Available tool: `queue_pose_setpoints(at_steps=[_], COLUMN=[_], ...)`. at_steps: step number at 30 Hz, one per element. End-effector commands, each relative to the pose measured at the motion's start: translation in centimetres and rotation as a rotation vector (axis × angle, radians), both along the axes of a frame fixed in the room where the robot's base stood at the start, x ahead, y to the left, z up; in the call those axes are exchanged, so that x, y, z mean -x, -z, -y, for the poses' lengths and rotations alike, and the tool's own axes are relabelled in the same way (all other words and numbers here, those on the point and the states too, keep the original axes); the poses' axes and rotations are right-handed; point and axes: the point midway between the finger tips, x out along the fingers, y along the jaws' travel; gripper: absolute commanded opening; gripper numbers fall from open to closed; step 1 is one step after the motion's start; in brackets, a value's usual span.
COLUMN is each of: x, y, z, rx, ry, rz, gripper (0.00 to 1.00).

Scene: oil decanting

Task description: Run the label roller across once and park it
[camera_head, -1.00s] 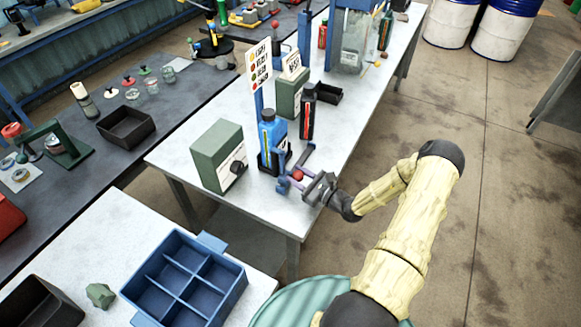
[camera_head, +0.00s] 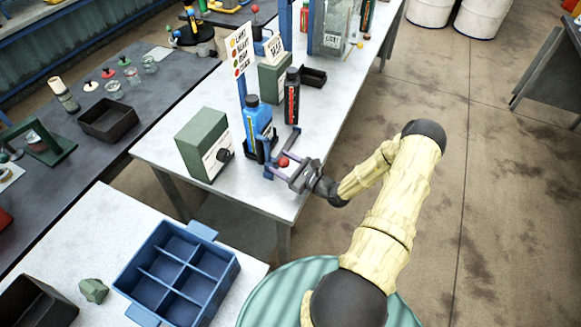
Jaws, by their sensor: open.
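A blue bottle (camera_head: 258,121) with a dark cap stands upright in a dark holder near the front edge of the pale workbench (camera_head: 262,192). A red ball knob (camera_head: 283,162) shows just to the right of and below the bottle; it looks like the handle of the label roller, whose body I cannot make out. My gripper (camera_head: 282,155) reaches in from the right with its fingers spread, one on each side of the knob. It is open, and I cannot tell whether a finger touches the knob. A sign with coloured dots (camera_head: 239,50) stands on a blue post behind the bottle.
A green box with a dial (camera_head: 202,143) stands left of the bottle. A black bottle (camera_head: 292,97), a second green box (camera_head: 273,78) and a dark tray (camera_head: 313,76) stand behind. A blue divided crate (camera_head: 180,270) sits on the nearer table. The bench's right edge is clear.

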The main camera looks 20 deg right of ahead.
Motion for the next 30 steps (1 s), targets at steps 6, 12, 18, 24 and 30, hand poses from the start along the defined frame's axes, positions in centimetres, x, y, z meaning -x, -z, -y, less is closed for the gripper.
queue_pose_setpoints(at_steps=[6, 12, 18, 24, 30], x=[1.6, 4.9, 8.4, 11.9, 14.5], y=[0.2, 0.3, 0.3, 0.3, 0.2], z=[1.0, 2.9, 4.8, 6.8, 8.2], rx=[0.001, 0.001, 0.001, 0.002, 0.002], ry=[0.002, 0.004, 0.004, 0.004, 0.002], rz=[0.000, -0.001, -0.001, -0.001, -0.002], gripper=[0.56, 0.56, 0.56, 0.56, 0.56])
